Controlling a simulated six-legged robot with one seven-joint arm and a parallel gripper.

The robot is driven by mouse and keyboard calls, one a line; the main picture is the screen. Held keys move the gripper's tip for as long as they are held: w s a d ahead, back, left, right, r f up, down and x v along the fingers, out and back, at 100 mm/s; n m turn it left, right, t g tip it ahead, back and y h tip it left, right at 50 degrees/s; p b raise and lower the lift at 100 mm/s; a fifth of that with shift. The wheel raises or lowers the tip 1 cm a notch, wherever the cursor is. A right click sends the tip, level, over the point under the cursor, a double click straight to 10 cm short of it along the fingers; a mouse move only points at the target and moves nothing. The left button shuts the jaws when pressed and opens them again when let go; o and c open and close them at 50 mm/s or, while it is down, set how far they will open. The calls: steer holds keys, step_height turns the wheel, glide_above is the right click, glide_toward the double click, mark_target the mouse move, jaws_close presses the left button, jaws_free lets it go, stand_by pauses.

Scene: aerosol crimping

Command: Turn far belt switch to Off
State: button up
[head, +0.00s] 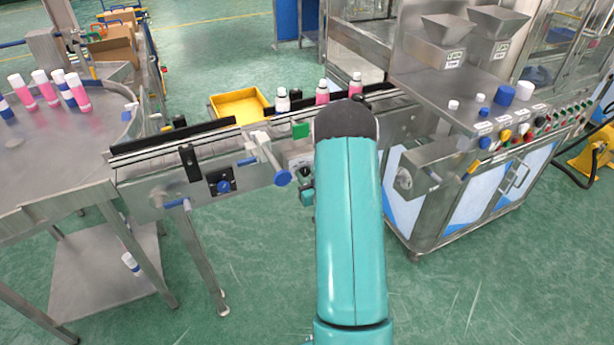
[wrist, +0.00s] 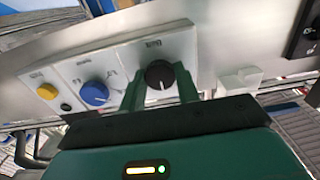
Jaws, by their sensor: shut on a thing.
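In the wrist view, a round black knob (wrist: 157,72) with a white mark sits on a light grey control panel (wrist: 128,56). My gripper (wrist: 160,82) is shut on this knob, one green finger at each side. The mark's exact setting is hard to tell. The label above the knob is too blurred to read, so I cannot confirm that it is the far belt switch. In the head view, my teal arm stands in front of the conveyor's right part and hides most of the gripper and the knob.
Left of the held knob are a blue knob (wrist: 95,93) and a yellow button (wrist: 47,91). A black switch (wrist: 302,38) is at the right. In the head view, the conveyor (head: 150,185) carries several bottles, and a steel machine (head: 470,190) stands right.

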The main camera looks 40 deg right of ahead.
steer(key=shift+n, duration=0.3)
steer(key=n, duration=0.4)
steer(key=shift+n, duration=0.3)
steer(key=n, duration=0.4)
steer(key=shift+n, duration=0.3)
steer(key=o, duration=1)
steer(key=shift+d, duration=0.1)
steer(key=v, duration=1.4)
steer(key=shift+w, duration=0.1)
